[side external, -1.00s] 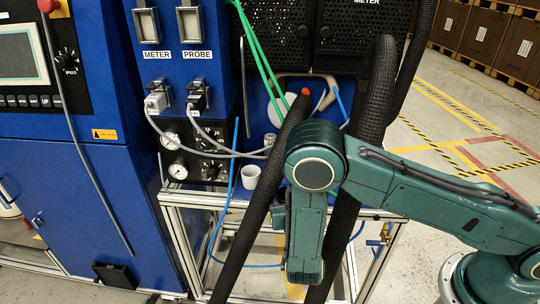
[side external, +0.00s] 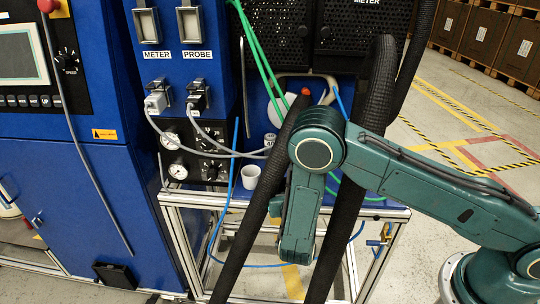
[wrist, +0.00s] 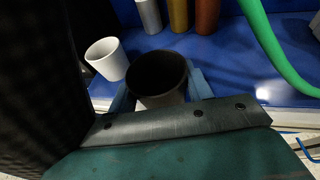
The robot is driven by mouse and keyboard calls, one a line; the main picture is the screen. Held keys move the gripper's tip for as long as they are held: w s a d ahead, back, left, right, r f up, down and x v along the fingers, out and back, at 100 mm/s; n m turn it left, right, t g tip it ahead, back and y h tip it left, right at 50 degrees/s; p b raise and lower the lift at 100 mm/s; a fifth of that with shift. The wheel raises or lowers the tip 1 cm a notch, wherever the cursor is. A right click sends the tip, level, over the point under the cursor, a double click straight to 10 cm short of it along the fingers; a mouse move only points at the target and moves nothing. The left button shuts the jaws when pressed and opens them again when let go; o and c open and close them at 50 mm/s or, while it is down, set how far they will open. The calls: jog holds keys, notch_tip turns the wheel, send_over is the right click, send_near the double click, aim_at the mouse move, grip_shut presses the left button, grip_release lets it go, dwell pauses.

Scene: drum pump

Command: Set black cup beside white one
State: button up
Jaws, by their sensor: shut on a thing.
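The black cup (wrist: 158,80) is in the middle of the wrist view, its open mouth facing the camera. My gripper (wrist: 161,88) is shut on it, with a blue finger on either side. The white cup (wrist: 107,58) stands left of the black cup, with a small gap between them in the picture. It also shows in the side view on the blue shelf (side external: 250,177), near the front edge. The black cup and my fingers are hidden in the side view behind a thick black hose and my arm. I cannot tell whether the black cup's base touches the shelf.
A black hose (wrist: 45,80) fills the left of the wrist view and crosses before the shelf (side external: 262,165) in the side view. Several bottles (wrist: 178,15) stand at the back. A green hose (wrist: 272,50) curves at right; the shelf between is bare.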

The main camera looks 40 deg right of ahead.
aim_at(283, 183)
jog(key=shift+w+d, duration=0.5)
jog(key=shift+w, duration=0.3)
jog(key=shift+w+d, duration=0.5)
jog(key=shift+w, duration=0.3)
jog(key=shift+w+d, duration=0.5)
jog(key=shift+w, duration=0.3)
jog(key=shift+f, duration=0.45)
jog(key=o, duration=0.8)
jog(key=shift+a, duration=0.1)
jog(key=shift+v, duration=4.95)
jog(key=shift+r, duration=0.1)
